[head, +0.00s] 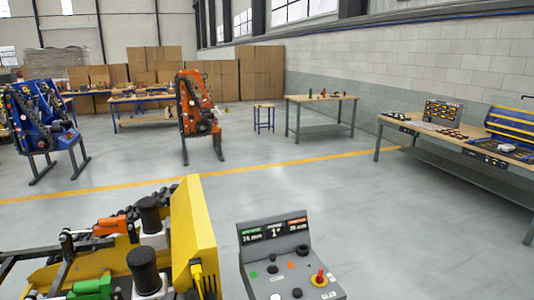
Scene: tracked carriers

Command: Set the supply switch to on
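A grey control box (290,262) stands at the bottom centre with its sloped face up. A small display strip (272,230) with green, white and orange fields runs along its top edge. A red knob on a yellow base (319,277) sits at the right of the face. A large black knob (302,250) and several small black, green, white and orange controls share the panel. The labels are too small to read, so I cannot tell which control is the supply switch or how it is set. My gripper is not in view.
Left of the box is a yellow machine (205,235) with black cylinders and a yellow cable plug. An orange machine (196,108) and a blue one (42,122) stand farther back. Workbenches (320,98) line the right and rear. The grey floor (400,235) right of the box is clear.

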